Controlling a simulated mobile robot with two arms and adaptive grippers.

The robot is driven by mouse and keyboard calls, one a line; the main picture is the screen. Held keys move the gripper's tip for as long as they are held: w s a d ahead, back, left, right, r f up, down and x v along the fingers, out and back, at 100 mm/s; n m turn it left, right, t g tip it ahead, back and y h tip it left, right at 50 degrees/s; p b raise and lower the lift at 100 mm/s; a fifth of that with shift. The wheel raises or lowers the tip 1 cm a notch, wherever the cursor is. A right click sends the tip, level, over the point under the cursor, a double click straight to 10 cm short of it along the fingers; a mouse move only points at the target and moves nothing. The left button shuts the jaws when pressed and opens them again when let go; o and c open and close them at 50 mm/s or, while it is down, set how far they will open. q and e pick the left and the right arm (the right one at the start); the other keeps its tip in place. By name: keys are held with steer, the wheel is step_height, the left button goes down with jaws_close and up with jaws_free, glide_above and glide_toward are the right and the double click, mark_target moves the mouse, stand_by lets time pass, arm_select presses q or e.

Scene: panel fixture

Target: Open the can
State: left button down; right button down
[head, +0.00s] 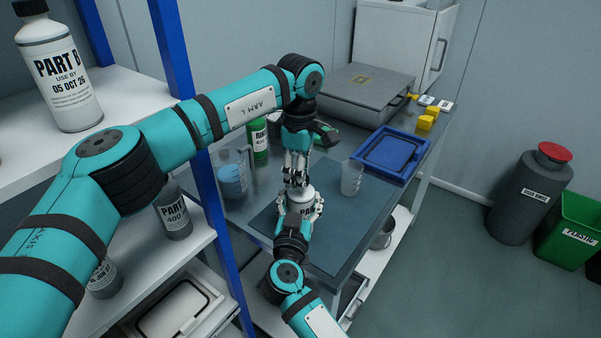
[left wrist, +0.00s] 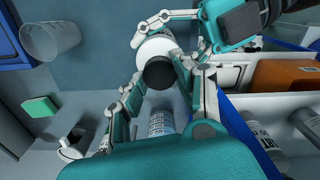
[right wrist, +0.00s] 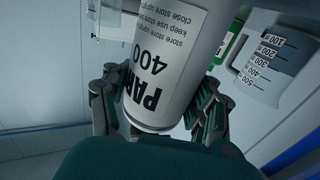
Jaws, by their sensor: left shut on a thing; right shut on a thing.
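The can (head: 306,198) is a white container with a printed PART and 400 label, standing on the dark mat (head: 342,232) of the bench. Its black lid (left wrist: 160,73) shows in the left wrist view and is hidden by fingers in the head view. My left gripper (head: 297,176) comes from above, shut with its fingers around the lid. My right gripper (head: 301,212) comes from the front, shut around the can's body. In the right wrist view the can (right wrist: 168,62) sits between its fingers. I cannot tell whether the lid is loose.
A beaker with blue liquid (head: 231,180) and a green bottle (head: 260,143) stand left of the can. A clear empty beaker (head: 351,177) stands right, near a blue tray (head: 412,143). A blue-posted shelf (head: 205,165) with bottles borders the left.

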arm_select(q)
steer(key=n, duration=0.5)
steer(key=shift+a, duration=0.1)
steer(key=n, duration=0.5)
steer(key=shift+s, duration=0.1)
steer(key=n, duration=0.5)
steer(key=shift+r, duration=0.1)
steer(key=n, duration=1)
steer(key=shift+d, duration=0.25)
steer(key=n, duration=0.5)
steer(key=shift+n, duration=0.3)
steer(key=n, duration=0.4)
steer(key=shift+d, duration=0.1)
steer(key=n, duration=0.3)
steer(key=shift+n, duration=0.3)
steer(key=shift+r, duration=0.2)
